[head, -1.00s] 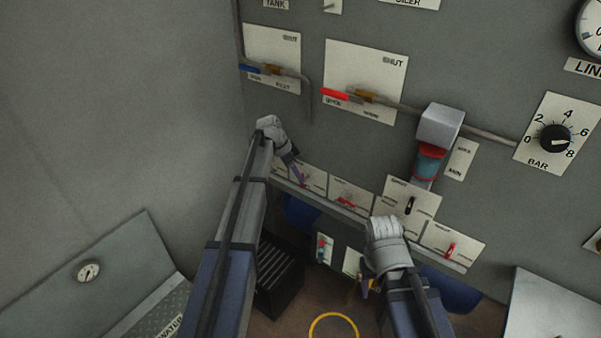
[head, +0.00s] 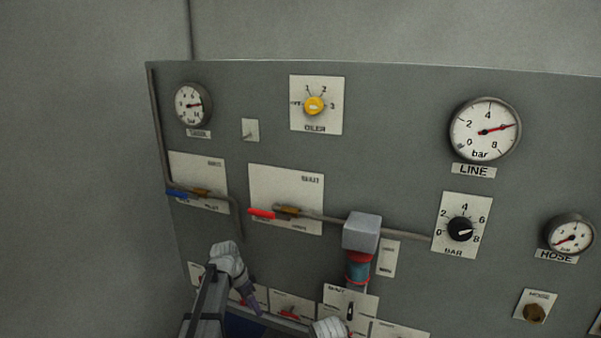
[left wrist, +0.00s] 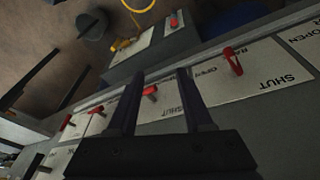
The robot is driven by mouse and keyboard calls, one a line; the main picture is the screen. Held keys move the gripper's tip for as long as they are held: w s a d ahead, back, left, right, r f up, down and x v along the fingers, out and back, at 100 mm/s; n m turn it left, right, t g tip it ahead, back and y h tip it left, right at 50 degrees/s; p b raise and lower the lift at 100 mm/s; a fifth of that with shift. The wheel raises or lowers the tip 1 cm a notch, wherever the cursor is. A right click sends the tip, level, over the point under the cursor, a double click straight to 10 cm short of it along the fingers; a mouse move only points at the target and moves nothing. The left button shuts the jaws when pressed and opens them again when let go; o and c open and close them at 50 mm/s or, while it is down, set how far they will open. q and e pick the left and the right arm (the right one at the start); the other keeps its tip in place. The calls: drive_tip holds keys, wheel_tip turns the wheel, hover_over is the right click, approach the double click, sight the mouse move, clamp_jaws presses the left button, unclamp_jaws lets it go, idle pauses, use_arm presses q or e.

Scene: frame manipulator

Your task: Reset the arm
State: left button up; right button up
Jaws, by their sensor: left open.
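My left arm comes in at the bottom of the head view, with its pale wrist in front of the lower left of the panel. My left gripper (head: 254,303) points down near a row of small white plates with red levers. In the left wrist view the two dark fingers (left wrist: 160,80) stand apart with nothing held between them. A red lever (left wrist: 150,91) on a white plate shows between and beyond them; I cannot tell whether they touch it. My right arm shows only as a pale wrist part at the bottom edge, and its gripper is out of sight.
The grey panel (head: 400,130) carries a LINE gauge (head: 485,130), a HOSE gauge (head: 570,235), a black BAR knob (head: 460,229) and a yellow OILER knob (head: 314,105). A blue lever (head: 177,194), a red lever (head: 261,213) and a grey block (head: 361,232) stick out.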

use_arm(q)
drive_tip(key=s+d+r+n+y+p, duration=0.1)
drive_tip(key=s+d, duration=0.2)
drive_tip(key=s, duration=0.6)
drive_tip(key=s+d+r+n+g+y+p, duration=0.1)
drive_tip(key=s+d, duration=0.3)
drive_tip(key=s, duration=0.5)
drive_tip(key=s+d+r+n+y+p, duration=0.2)
drive_tip(key=s+d+r+n, duration=0.1)
drive_tip(key=s, duration=0.6)
drive_tip(key=shift+d+g+p, duration=0.3)
drive_tip(key=shift+d+g, duration=0.1)
use_arm(e)
wheel_tip(320, 180, up, 6)
drive_tip(key=shift+f, duration=0.2)
